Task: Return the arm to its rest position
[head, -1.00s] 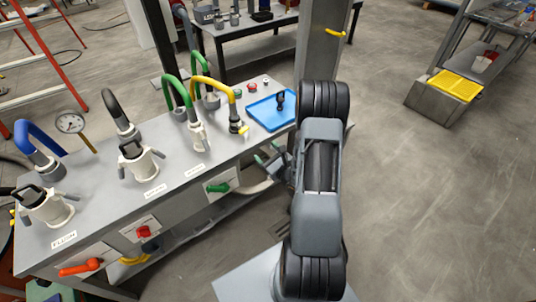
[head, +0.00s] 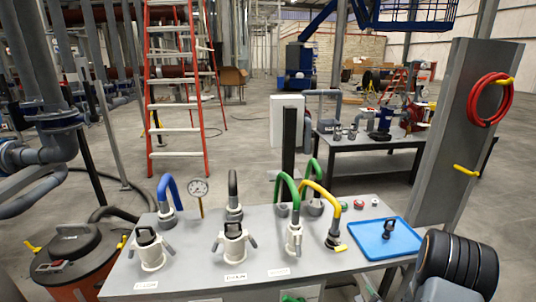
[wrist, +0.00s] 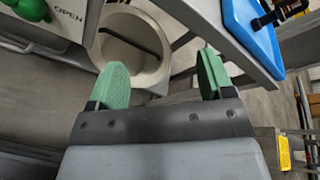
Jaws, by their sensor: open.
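My gripper (wrist: 160,82) shows in the wrist view with its two green-padded fingers apart and nothing between them. Beyond the fingers are a round pale vessel (wrist: 118,62), a green valve handle (wrist: 28,8) beside an OPEN label, and the underside and edge of the bench. In the head view part of my arm shows at the bottom right, beside the bench's right end. The gripper itself is mostly out of the head view, hidden or cut off at the lower edge.
The grey bench (head: 190,275) carries white couplings, blue, green and yellow hoses (head: 322,192), a gauge (head: 199,188) and a blue tray (head: 372,250) holding a black fitting (head: 389,228). A grey post (head: 450,140) with a red hose coil (head: 488,98) stands at right.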

